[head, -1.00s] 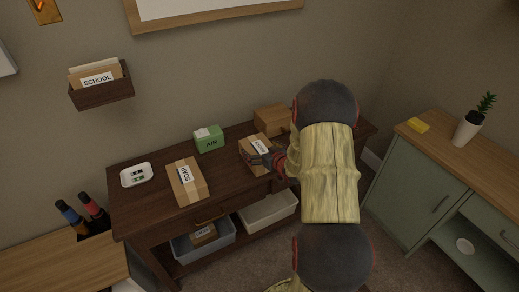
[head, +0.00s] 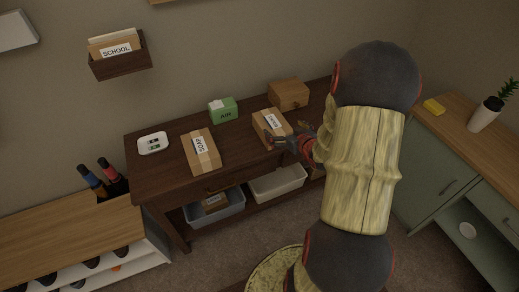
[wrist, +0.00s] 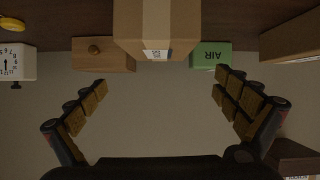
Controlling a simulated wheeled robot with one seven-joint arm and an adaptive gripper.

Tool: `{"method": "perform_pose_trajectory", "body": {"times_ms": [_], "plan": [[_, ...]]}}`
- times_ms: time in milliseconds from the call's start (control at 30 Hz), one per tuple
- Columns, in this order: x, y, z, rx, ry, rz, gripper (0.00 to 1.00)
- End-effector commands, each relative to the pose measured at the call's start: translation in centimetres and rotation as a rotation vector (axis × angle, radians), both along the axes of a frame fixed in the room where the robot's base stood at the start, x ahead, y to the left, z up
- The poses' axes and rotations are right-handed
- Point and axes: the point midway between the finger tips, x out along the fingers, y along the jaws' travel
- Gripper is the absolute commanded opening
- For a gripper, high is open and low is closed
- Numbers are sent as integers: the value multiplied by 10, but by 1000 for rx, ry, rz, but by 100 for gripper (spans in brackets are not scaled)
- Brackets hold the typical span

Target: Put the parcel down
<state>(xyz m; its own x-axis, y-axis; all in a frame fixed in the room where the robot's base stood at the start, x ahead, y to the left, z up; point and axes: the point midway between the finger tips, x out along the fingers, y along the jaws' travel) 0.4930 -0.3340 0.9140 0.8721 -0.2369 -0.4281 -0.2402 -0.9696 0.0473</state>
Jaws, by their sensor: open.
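My gripper (head: 287,142) is at the parcel's front right side, partly hidden by my arm. In the wrist view, which is upside down, my gripper (wrist: 160,100) is spread open with nothing between its fingers. The parcel (wrist: 185,25) is beyond the fingertips at the top, apart from them.
A green cabinet (head: 432,165) is at right. A small clock (wrist: 17,62) shows in the wrist view.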

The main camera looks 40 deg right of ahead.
Motion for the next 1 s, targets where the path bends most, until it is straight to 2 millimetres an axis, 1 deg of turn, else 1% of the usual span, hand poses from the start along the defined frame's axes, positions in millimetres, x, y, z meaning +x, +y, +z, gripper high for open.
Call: {"method": "perform_pose_trajectory", "body": {"times_ms": [33, 67, 167, 200, 267, 300, 367, 400, 467, 500, 567, 600, 667, 700, 800, 833, 900, 1000], "plan": [[10, 8, 19, -31, 25, 4, 100], [13, 12, 30, -48, 49, 1, 100], [21, 35, 67, -90, 132, -17, 100], [20, 47, 83, -100, 164, -24, 100], [16, 68, 105, -106, 208, -34, 100], [12, 83, 118, -105, 238, -38, 100], [1, 109, 138, -98, 278, -40, 100], [-8, 127, 150, -88, 305, -37, 100], [-25, 157, 166, -68, 346, -26, 100], [-39, 177, 175, -50, 373, -15, 100], [-62, 208, 187, -20, 414, 11, 100], [-79, 229, 193, 1, 442, 33, 100], [-105, 257, 201, 31, 483, 69, 100], [-122, 273, 204, 50, 508, 96, 100], [-159, 306, 208, 88, 565, 156, 100], [-168, 313, 209, 97, 577, 173, 100], [-184, 325, 211, 112, 603, 200, 100], [-196, 333, 210, 123, 624, 220, 100]]}}
